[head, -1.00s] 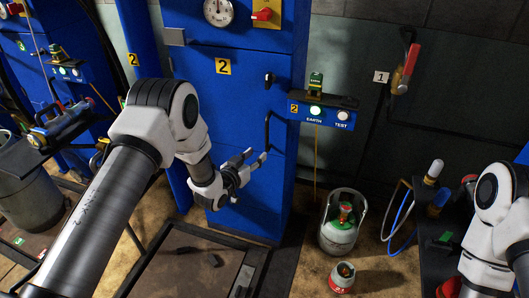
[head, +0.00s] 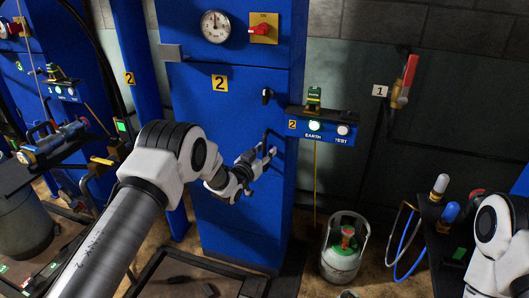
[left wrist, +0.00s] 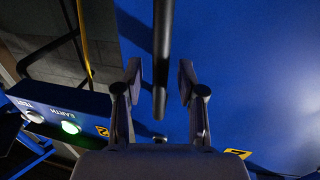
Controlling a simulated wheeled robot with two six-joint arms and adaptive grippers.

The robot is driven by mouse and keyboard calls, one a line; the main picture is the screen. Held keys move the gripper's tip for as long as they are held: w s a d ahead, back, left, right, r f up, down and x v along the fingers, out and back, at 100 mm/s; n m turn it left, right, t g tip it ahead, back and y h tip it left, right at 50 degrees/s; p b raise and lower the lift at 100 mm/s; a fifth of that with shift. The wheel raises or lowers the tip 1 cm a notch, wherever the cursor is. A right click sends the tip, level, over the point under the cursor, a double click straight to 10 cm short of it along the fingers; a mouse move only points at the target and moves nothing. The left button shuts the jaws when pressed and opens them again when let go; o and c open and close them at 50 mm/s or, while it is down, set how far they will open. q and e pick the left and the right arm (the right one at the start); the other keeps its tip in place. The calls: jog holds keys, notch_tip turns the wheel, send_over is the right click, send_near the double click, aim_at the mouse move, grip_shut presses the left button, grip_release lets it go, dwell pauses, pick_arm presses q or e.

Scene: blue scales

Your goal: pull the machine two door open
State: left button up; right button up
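The machine two door (head: 221,150) is a tall blue panel with a yellow "2" label (head: 220,83). It looks closed. A black vertical bar handle (head: 268,143) stands near its right edge, below a small black latch (head: 267,96). My left gripper (head: 264,158) is open at the handle's lower part. In the left wrist view the dark handle bar (left wrist: 162,50) runs between the two spread fingers (left wrist: 160,82), and neither finger touches it visibly. My right arm shows at the right edge, but its gripper is out of view.
A blue control box (head: 322,126) with a lit green EARTH button juts out right of the door. A gas cylinder (head: 341,254) stands on the floor at lower right. A scale platform frame (head: 150,272) lies in front of the machine.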

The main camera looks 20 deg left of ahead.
pick_arm(q)
grip_shut()
jog(key=shift+s, duration=0.1)
